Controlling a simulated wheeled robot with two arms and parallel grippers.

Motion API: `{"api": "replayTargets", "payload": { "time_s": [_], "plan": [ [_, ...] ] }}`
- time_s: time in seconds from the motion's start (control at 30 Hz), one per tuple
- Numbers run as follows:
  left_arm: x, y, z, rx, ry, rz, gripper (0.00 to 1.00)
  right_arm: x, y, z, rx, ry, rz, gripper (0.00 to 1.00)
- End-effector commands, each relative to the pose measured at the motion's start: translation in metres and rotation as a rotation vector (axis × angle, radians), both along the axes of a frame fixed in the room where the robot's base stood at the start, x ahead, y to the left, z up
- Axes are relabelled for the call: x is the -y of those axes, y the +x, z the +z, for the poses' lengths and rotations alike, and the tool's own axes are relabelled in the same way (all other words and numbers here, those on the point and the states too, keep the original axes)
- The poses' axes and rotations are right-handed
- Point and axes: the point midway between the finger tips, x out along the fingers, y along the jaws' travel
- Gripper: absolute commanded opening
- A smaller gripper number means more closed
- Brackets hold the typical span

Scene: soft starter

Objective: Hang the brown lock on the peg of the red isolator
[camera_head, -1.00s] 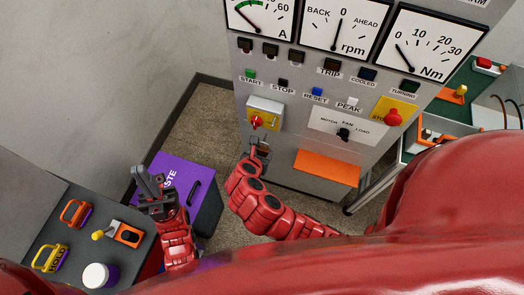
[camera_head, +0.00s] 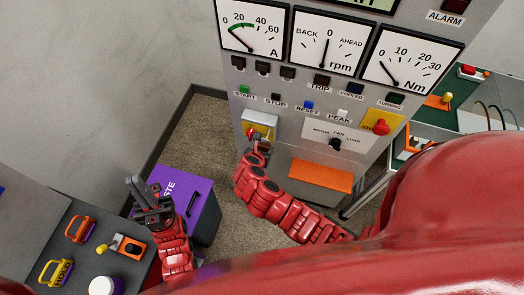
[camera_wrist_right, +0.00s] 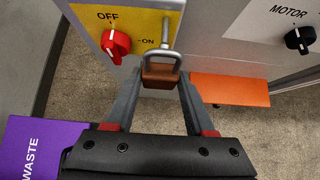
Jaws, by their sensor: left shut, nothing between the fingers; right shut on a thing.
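The red isolator is a red knob (camera_wrist_right: 116,43) on a yellow plate (camera_wrist_right: 140,18) marked OFF and ON. It also shows as a red knob (camera_head: 251,132) on the panel in the head view. A thin metal peg (camera_wrist_right: 165,30) stands out to the right of the knob. My right gripper (camera_wrist_right: 160,84) is shut on the brown lock (camera_wrist_right: 161,74), just below the peg. The lock's metal shackle (camera_wrist_right: 162,58) points up and overlaps the peg's end; I cannot tell whether it is around it. My left gripper (camera_head: 140,187) is shut and empty near the purple bin.
A purple waste bin (camera_head: 172,192) stands left of the panel. A dark table (camera_head: 66,215) at lower left holds orange and yellow locks and a white-topped jar (camera_head: 102,286). An orange box (camera_head: 321,175) juts from the panel below right of the isolator.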

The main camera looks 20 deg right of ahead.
Motion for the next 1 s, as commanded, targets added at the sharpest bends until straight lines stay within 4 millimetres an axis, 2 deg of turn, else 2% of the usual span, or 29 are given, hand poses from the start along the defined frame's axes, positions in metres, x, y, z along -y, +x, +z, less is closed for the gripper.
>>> {"api": "replayTargets", "payload": {
  "time_s": [0.4, 0.67, 1.0],
  "plan": [
    [0.0, 0.0, 0.016, 0.0, 0.0, 0.0, 0.0, 0.017, 0.022, 0.0, -0.001, -0.002, -0.002, 0.14],
    [0.0, 0.0, 0.014, 0.0, 0.0, 0.0, 0.0, 0.022, 0.032, -0.009, 0.0, -0.001, -0.001, 0.14],
    [0.0, 0.0, 0.014, 0.0, 0.0, 0.0, 0.0, 0.023, 0.033, -0.014, 0.0, -0.002, -0.001, 0.14]
  ]
}}
